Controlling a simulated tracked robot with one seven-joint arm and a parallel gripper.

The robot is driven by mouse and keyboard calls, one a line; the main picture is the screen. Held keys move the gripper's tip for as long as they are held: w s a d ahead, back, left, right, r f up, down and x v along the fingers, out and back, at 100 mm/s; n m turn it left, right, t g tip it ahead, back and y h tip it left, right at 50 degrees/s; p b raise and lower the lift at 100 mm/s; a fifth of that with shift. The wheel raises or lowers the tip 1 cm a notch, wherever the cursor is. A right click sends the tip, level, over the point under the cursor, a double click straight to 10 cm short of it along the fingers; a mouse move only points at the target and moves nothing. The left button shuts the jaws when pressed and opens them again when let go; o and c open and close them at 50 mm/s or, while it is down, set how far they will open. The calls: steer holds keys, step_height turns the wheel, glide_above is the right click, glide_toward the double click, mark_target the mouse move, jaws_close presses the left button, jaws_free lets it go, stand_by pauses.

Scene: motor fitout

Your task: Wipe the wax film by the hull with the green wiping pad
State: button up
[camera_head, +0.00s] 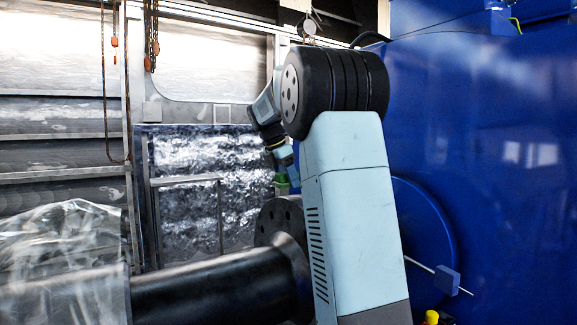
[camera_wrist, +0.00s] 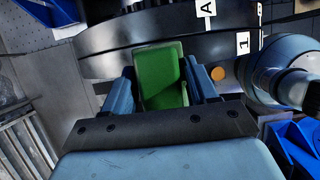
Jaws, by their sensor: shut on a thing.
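My gripper (camera_wrist: 162,88) is shut on the green wiping pad (camera_wrist: 159,70), which sits between its two blue fingers in the wrist view. The pad's broad face shows, and its far end is close to a dark curved surface (camera_wrist: 120,60); I cannot tell whether they touch. In the head view my gripper (camera_head: 289,168) is mostly behind my arm, with a bit of the green pad (camera_head: 280,181) just below it, above a black flange. I cannot make out the wax film in either view. A small orange round spot (camera_wrist: 217,73) shows right of the pad.
A black flanged shaft (camera_head: 220,289) lies below my gripper. Clear plastic sheeting (camera_head: 65,250) covers its left part. A large blue housing (camera_head: 480,150) fills the right. Chains (camera_head: 151,35) hang at upper left. Blue bins (camera_wrist: 295,148) show at lower right in the wrist view.

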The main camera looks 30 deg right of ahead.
steer(key=shift+d+r, duration=0.2)
steer(key=shift+r, duration=1.85)
steer(key=shift+s, duration=0.1)
